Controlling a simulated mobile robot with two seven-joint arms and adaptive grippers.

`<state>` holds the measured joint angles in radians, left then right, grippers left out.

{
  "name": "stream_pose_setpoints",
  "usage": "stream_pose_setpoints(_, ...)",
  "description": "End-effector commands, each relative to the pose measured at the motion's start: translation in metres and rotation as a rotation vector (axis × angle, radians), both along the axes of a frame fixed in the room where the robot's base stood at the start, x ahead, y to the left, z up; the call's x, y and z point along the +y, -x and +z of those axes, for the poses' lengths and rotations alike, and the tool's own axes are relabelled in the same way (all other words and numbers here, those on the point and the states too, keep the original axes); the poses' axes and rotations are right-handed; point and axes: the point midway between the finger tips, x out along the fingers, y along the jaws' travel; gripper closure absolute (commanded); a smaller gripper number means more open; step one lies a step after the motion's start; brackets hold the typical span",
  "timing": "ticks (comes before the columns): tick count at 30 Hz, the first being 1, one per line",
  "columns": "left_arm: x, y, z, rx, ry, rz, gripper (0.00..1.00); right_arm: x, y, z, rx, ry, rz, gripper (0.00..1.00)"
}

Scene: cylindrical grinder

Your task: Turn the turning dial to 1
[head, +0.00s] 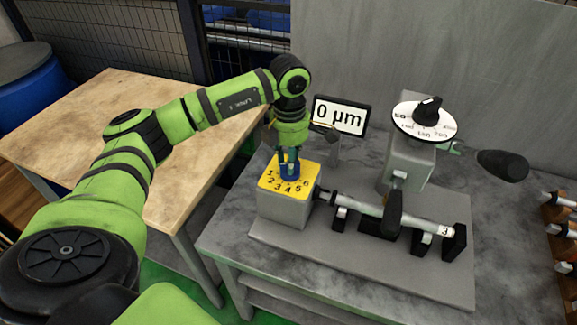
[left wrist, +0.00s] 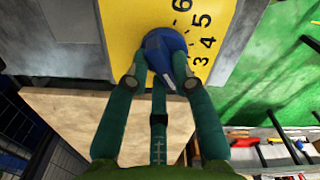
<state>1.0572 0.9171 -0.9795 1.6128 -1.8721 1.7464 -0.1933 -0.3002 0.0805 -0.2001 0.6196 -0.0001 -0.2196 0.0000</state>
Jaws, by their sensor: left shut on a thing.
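The turning dial is a blue knob (head: 289,175) on a yellow plate (head: 268,184) marked 1 to 6, on top of a grey block. My left gripper (head: 289,158) reaches down from above and is shut on the dial. The left wrist view shows the blue dial (left wrist: 163,45) between the green fingers of my left gripper (left wrist: 160,84), with 3, 4, 5 and 6 visible on the yellow plate (left wrist: 125,30). The gripper hides part of the dial, and I cannot tell which number it points to. My right gripper is not in view.
A display (head: 341,115) reading "0 µm" stands behind the dial. To the right are a shaft in black holders (head: 455,244), a black-handled lever (head: 393,212) and a white round scale with a black knob (head: 428,110). A wooden table (head: 85,130) stands left.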

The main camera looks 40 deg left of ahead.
Motion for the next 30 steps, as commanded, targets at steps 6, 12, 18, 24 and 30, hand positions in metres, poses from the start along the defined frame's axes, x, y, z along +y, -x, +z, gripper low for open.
stream_pose_setpoints(6, -0.001, -0.002, -0.002, -0.005, 0.001, -0.159, 1.00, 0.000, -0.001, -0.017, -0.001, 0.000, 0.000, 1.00)
stream_pose_setpoints(12, -0.002, -0.002, -0.001, -0.003, 0.002, -0.256, 1.00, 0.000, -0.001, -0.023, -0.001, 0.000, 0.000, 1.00)
stream_pose_setpoints(18, -0.002, -0.002, 0.000, -0.004, 0.003, -0.306, 1.00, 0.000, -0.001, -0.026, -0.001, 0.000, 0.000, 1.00)
stream_pose_setpoints(24, -0.003, -0.002, 0.001, -0.004, 0.003, -0.321, 1.00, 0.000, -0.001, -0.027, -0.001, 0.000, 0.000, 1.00)
stream_pose_setpoints(30, -0.003, -0.002, 0.001, -0.003, 0.003, -0.322, 1.00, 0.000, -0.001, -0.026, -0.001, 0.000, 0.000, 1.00)
